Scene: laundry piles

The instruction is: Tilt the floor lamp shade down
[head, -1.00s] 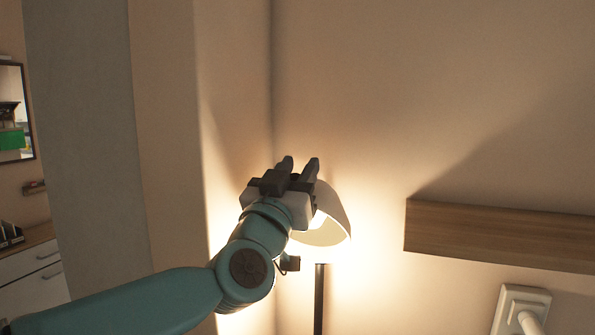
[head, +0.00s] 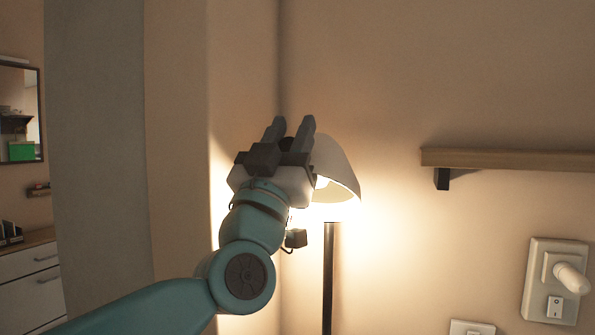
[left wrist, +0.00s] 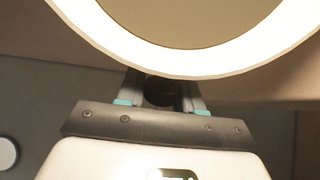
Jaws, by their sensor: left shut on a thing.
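The floor lamp has a white shade (head: 338,170), lit from inside, on a thin dark pole (head: 328,275) by the wall corner. My right gripper is not in view.
A wooden wall shelf (head: 510,160) with a dark bracket is to the right. A wall plate with a white knob (head: 572,278) is below it. A white drawer unit (head: 28,275) and a framed mirror (head: 20,112) are at the far left.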

